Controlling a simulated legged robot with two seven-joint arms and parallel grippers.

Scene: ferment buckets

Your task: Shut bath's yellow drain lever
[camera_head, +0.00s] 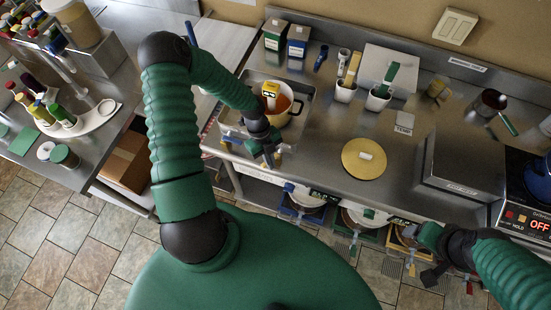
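The bath (304,118) is a steel basin set in the counter at the left, with a pot (291,101) of orange liquid in it. A small yellow part (279,149), which looks like the drain lever, shows at the bath's front edge. My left gripper (266,157) points down at that front edge, just left of the yellow part and close to it. Whether they touch, and whether its fingers are open, I cannot tell. My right gripper (436,274) is low at the right, in front of the counter, apart from the bath; its finger state is unclear.
Several buckets (361,216) stand under the counter's front edge. A yellow round board (364,158) lies mid-counter. A steel box (465,160) and a hot plate reading OFF (539,225) are at the right. Green and blue tins (275,34) stand behind the bath.

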